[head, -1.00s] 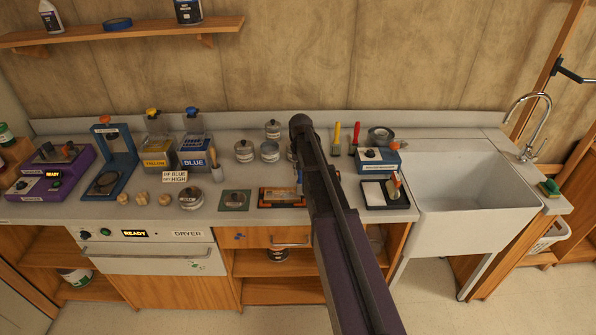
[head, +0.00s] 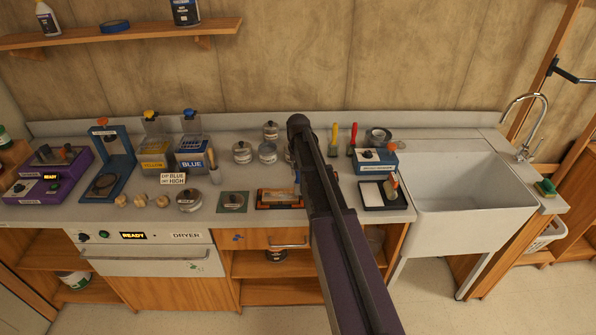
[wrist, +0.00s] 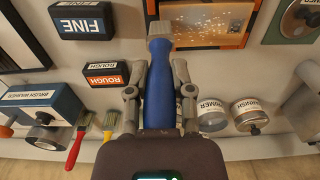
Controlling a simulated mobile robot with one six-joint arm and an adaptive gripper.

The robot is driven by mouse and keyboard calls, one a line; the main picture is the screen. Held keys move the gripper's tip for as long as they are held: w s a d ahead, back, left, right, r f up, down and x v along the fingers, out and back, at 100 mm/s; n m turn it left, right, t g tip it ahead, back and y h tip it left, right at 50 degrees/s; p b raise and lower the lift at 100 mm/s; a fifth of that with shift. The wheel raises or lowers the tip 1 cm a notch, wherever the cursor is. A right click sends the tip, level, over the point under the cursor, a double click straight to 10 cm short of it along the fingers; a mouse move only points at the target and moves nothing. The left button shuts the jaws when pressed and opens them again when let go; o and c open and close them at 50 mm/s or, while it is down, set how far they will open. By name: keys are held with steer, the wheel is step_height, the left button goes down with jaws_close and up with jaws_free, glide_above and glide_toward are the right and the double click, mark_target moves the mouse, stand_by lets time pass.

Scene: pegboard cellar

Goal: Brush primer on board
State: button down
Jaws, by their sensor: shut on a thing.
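My gripper (wrist: 160,95) is shut on the blue handle of a tool (wrist: 159,75) in the wrist view. The board (wrist: 212,18), brown with pale specks, lies in an orange and black frame at the top of the wrist view. It also shows in the head view (head: 278,195), partly behind my arm. A tin whose label reads as primer (wrist: 211,114) stands right of my gripper in the wrist view.
A varnish tin (wrist: 248,113) stands beside the primer tin. Black FINE (wrist: 83,20) and ROUGH (wrist: 106,73) blocks lie left of the gripper. Red-handled (wrist: 77,144) and yellow-handled (wrist: 109,124) brushes lie near the brush washer (head: 375,161). The sink (head: 462,180) is at right.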

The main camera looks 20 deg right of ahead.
steer(key=shift+w, duration=0.1)
steer(key=shift+w+d, duration=0.2)
steer(key=shift+w, duration=0.3)
steer(key=shift+w+a, duration=0.15)
steer(key=shift+a, duration=0.4)
stand_by(0.3)
steer(key=shift+f+b, duration=0.3)
steer(key=shift+b, duration=0.05)
stand_by(0.7)
steer(key=shift+a, duration=0.1)
steer(key=shift+w+a, duration=0.25)
steer(key=shift+a, duration=0.4)
steer(key=shift+w+a, duration=0.25)
steer(key=shift+a, duration=0.55)
